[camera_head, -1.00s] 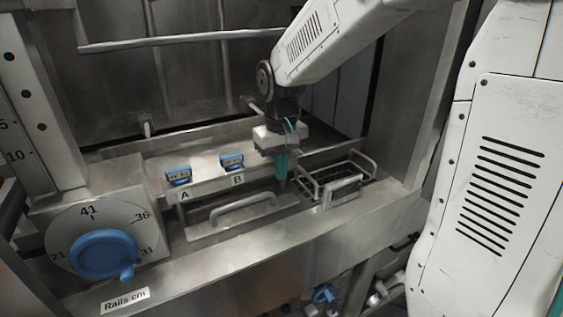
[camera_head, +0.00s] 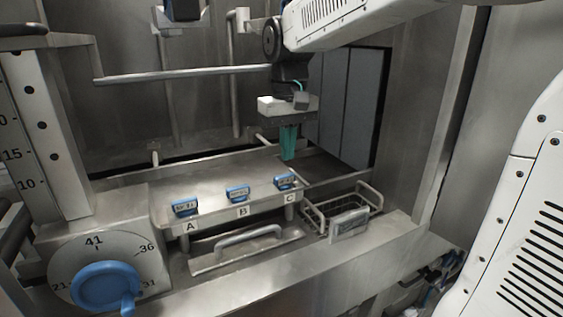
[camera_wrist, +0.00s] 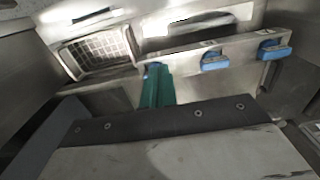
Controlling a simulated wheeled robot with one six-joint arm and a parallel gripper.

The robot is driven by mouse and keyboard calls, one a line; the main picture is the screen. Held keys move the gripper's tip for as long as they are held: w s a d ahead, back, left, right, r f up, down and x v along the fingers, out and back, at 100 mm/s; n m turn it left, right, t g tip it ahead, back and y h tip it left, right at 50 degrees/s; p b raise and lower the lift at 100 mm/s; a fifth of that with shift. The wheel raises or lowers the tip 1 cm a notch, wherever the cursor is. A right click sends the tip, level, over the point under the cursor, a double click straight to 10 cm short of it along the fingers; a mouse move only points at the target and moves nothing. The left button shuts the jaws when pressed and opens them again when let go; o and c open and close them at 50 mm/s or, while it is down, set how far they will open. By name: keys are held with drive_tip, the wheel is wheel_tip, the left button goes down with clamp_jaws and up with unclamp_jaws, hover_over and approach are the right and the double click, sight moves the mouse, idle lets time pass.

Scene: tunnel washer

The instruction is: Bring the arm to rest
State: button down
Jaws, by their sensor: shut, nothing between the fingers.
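My gripper (camera_head: 288,143) hangs fingers-down from my white arm, above the back edge of the steel shelf. Its green fingers are together with nothing between them. In the wrist view the green fingers (camera_wrist: 157,88) point toward the shelf's front edge. In the head view the fingers stand behind the blue clip at C. I cannot tell whether they touch the shelf, but they look apart from the clips.
Blue clips A (camera_head: 186,207), B (camera_head: 238,193) and C (camera_head: 285,181) sit along the shelf front. A wire basket (camera_head: 345,207) is to the right. A blue dial (camera_head: 105,287) is at lower left. A horizontal rail (camera_head: 185,75) crosses the back. Open space lies right of my gripper.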

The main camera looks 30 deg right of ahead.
drive_tip(key=shift+r, duration=0.2)
drive_tip(key=s+f, duration=0.3)
drive_tip(key=s, duration=0.8)
drive_tip(key=s+f+t, duration=0.1)
drive_tip(key=s+f, duration=0.3)
drive_tip(key=s, duration=0.8)
drive_tip(key=shift+a+f, duration=0.3)
drive_tip(key=shift+a, duration=0.1)
drive_tip(key=shift+s, duration=0.1)
